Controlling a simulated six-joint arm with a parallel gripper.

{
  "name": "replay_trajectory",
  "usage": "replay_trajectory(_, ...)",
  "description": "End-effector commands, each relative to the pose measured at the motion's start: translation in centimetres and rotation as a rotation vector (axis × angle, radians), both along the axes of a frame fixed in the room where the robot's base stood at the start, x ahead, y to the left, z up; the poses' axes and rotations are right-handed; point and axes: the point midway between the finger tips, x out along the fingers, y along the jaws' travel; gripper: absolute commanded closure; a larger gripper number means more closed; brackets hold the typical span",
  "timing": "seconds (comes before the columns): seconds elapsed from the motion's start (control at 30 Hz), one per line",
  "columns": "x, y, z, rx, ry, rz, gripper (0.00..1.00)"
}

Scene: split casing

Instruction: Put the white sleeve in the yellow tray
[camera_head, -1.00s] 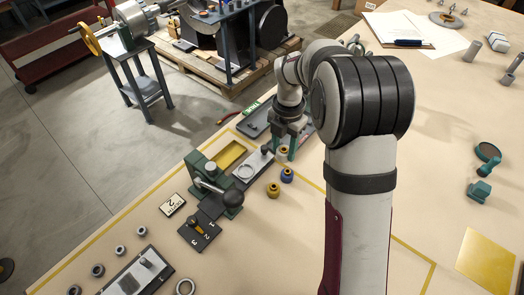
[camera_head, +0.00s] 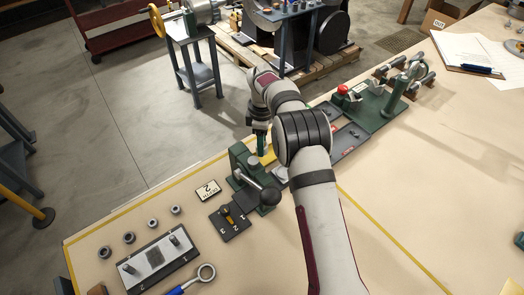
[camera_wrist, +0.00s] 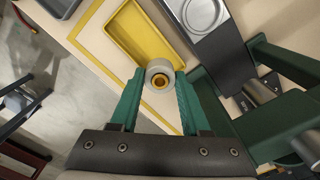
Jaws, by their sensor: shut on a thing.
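The white sleeve (camera_wrist: 151,71) is a short pale ring with a brass-coloured bore. In the wrist view it sits between the tips of my gripper (camera_wrist: 160,82), which is shut on it. The yellow tray (camera_wrist: 133,30) lies just beyond the sleeve, and the sleeve overlaps the tray's near end in this view. I cannot tell its height above the tray. In the head view my gripper (camera_head: 262,143) is over the tray area, and only a sliver of the yellow tray (camera_head: 269,157) shows. The sleeve is hidden there.
A green lever press (camera_head: 245,163) with a black ball knob stands close to the tray. A grey plate with a round silver recess (camera_wrist: 203,14) lies beside the tray. A numbered black plate (camera_head: 229,222) and several loose rings are at lower left.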

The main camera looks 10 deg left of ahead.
Motion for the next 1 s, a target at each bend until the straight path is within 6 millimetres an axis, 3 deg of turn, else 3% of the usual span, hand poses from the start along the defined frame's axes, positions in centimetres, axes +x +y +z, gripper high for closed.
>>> replay_trajectory(0.23, 0.0, 0.2, -3.9, -0.001, 0.003, 0.001, 1.00)
replay_trajectory(0.57, 0.0, 0.2, -4.4, 0.000, 0.000, 0.001, 1.00)
replay_trajectory(0.6, 0.0, 0.2, -4.4, 0.000, 0.001, 0.001, 0.48)
replay_trajectory(0.7, 0.0, 0.2, -4.4, 0.000, 0.001, 0.001, 0.30)
replay_trajectory(0.73, 0.0, 0.2, -4.4, 0.000, 0.000, 0.001, 0.25)
replay_trajectory(0.87, 0.0, 0.2, -4.1, 0.000, 0.000, 0.002, 0.24)
replay_trajectory(1.0, 0.1, 0.2, -1.3, 0.001, -0.003, 0.002, 0.24)
